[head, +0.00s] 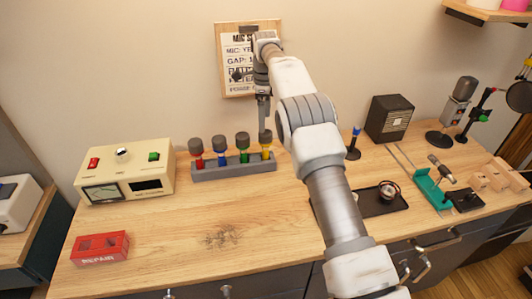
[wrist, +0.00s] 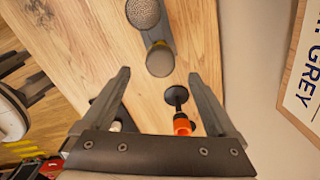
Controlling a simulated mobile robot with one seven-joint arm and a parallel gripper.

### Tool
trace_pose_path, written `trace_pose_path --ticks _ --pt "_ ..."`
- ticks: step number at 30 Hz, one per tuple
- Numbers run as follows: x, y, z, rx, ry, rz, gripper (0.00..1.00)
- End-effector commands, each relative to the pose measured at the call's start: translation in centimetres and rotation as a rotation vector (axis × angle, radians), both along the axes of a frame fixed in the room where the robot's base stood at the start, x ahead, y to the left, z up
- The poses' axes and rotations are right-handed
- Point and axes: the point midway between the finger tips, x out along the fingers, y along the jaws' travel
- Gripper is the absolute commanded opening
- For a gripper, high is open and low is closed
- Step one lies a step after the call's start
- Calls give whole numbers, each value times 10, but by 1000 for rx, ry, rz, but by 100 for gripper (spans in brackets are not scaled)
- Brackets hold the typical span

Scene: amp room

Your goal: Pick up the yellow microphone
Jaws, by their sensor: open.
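The yellow microphone (head: 266,153) stands upright at the right end of a grey rack (head: 235,171), with a dark grey head. My gripper (head: 264,115) points down right above it and hides part of its top. In the wrist view my gripper (wrist: 159,76) is open and empty. A microphone head (wrist: 160,60) with a hint of yellow at its collar lies in line with the gap, just past the fingertips. I cannot tell whether the fingers touch it.
Red (head: 197,153), blue (head: 221,150) and green (head: 243,147) microphones share the rack. A cream meter box (head: 125,172) stands left. A small stand (head: 354,142) and a speaker (head: 389,118) are right. A clipboard (head: 234,60) hangs behind.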

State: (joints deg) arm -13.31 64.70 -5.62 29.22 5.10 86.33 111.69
Motion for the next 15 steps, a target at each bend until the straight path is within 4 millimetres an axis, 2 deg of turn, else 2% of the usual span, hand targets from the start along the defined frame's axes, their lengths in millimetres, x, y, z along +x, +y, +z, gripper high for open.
trace_pose_path --ticks 1,6,10,15 --pt "-1 0 -13 0 3 1 93" --pt "-1 0 -47 0 3 1 93" --pt "0 0 -67 0 0 1 93" --pt "0 0 -79 1 -1 1 93"
